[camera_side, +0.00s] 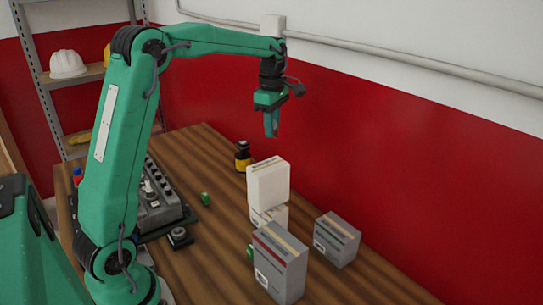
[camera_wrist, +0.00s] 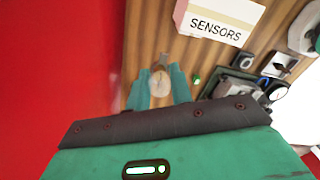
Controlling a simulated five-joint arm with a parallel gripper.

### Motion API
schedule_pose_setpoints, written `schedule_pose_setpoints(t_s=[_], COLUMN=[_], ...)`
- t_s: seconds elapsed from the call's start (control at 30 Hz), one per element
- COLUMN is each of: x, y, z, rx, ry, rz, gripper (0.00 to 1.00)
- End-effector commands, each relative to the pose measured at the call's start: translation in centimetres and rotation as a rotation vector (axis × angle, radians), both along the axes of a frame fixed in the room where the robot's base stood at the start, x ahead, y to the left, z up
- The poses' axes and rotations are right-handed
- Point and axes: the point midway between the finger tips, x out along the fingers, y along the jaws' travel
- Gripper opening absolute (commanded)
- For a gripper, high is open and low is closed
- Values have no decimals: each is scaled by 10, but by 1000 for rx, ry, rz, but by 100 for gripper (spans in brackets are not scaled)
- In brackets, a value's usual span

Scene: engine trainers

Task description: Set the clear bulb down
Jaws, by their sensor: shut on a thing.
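My gripper (camera_side: 271,130) is high above the far part of the wooden table, with its fingers pointing down. In the wrist view, its two teal fingers (camera_wrist: 162,92) are shut on the clear bulb (camera_wrist: 161,81). The bulb looks rounded and see-through, with a narrower end towards the top of the picture. I cannot make out the bulb in the side view, where it is too small or hidden by the fingers.
The wooden table (camera_side: 213,219) carries a white box (camera_side: 268,184) stacked on another, two grey boxes (camera_side: 281,262) (camera_side: 337,239), a black-and-yellow bottle (camera_side: 243,157) and a grey control unit (camera_side: 158,205). A red wall (camera_side: 350,160) stands behind. A box marked SENSORS (camera_wrist: 215,22) shows in the wrist view.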

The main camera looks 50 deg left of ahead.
Motion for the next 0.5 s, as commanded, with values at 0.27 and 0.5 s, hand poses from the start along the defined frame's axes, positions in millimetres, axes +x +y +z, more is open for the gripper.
schedule_pose_setpoints(t_s=[0.27,0.5], x=[21,30], y=[39,59], z=[-12,-19], rx=[0,0], ry=[1,1], rz=[6,8], gripper=[1,1])
